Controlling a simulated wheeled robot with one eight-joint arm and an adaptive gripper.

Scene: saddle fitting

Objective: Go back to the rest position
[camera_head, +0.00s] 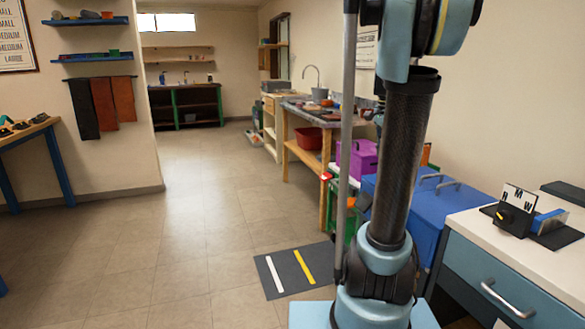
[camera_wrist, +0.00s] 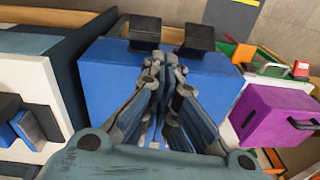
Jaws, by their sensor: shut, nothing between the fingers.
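My gripper (camera_wrist: 171,36) shows in the wrist view, pointing away from the camera. In the head view my arm rises at the right of centre and leaves the top of the picture, so the gripper is out of sight there. The blue box (camera_head: 408,207) shows partly behind the arm.
A white-topped cabinet (camera_head: 480,235) with a gauge-like device (camera_head: 513,211) stands at the right. A purple box (camera_head: 362,159) lies beyond the blue box, also seen in the wrist view (camera_wrist: 272,118). A dark mat (camera_head: 292,270) lies on the floor. The floor at left is clear.

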